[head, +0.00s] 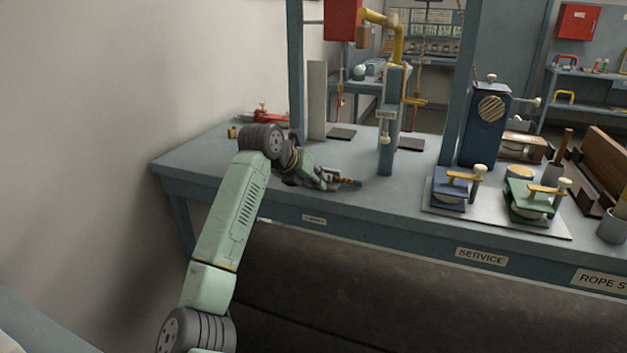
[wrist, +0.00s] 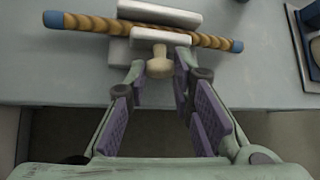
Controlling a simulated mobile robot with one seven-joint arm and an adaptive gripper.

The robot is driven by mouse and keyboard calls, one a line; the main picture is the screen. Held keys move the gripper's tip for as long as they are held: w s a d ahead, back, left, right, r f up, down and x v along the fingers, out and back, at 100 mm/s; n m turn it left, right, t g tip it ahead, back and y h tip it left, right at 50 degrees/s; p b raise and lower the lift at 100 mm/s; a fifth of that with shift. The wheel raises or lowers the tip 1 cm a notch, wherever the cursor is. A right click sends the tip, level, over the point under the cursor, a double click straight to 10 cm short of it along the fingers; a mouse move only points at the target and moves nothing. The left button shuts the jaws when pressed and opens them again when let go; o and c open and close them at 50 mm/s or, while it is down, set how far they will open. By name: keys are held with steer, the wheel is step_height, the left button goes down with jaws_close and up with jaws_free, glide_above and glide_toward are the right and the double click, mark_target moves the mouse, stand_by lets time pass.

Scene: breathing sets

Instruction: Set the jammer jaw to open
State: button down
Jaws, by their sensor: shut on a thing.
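A small jammer with pale grey blocks (wrist: 160,13) sits on the bench near its front edge in the wrist view. A brown twisted rope piece with blue ends (wrist: 90,24) passes through it; its end also shows in the head view (head: 347,181). A pale lever (wrist: 160,37) with a cream knob (wrist: 158,67) points from the jammer toward me. My gripper (wrist: 161,72) has its fingers on either side of the knob, shut on it. In the head view my gripper (head: 325,180) largely hides the jammer. I cannot tell the jaw's exact position.
A blue-grey post (head: 386,125) stands on the bench behind my gripper. A blue clamp (head: 450,190) and a green clamp (head: 530,207) stand to the right on a plate. A red tool (head: 265,116) lies at the back left. The bench's left front is clear.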

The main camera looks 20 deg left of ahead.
steer(key=shift+s+a+f+b, duration=0.1)
steer(key=shift+s+f+b, duration=0.1)
steer(key=shift+s+b, duration=0.35)
steer(key=shift+s+r, duration=0.15)
steer(key=shift+s, duration=0.05)
steer(key=c, duration=1.4)
jaws_free()
steer(key=shift+r, duration=0.1)
steer(key=v, duration=1.1)
steer(key=shift+s+r, duration=0.3)
steer(key=shift+f, duration=0.1)
